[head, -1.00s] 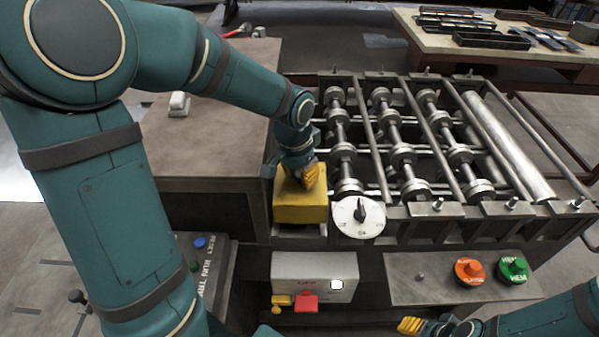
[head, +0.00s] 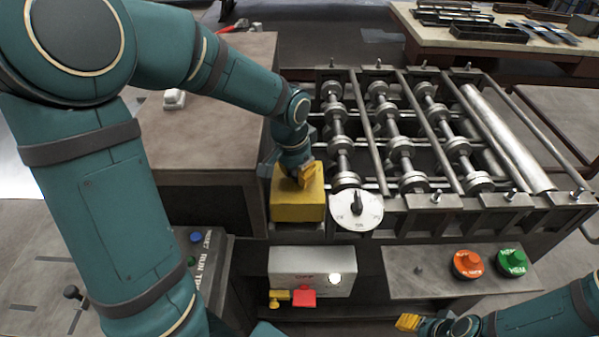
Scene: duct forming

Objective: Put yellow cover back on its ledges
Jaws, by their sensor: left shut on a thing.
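The yellow cover (head: 298,207) is a box-shaped piece at the left end of the roller machine, just left of the white dial (head: 356,209). My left gripper (head: 303,175) reaches down from above and is shut on the top of the yellow cover. The cover looks about level. Its ledges are hidden, so I cannot tell whether it rests on them. My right gripper (head: 408,322) is at the bottom edge, low in front of the machine and away from the cover.
The roller machine (head: 420,150) fills the right side. A white box with a red knob (head: 303,298) sits below the cover. Orange (head: 467,263) and green (head: 511,262) buttons stand on the front panel. A brown cabinet (head: 205,145) borders the cover on the left.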

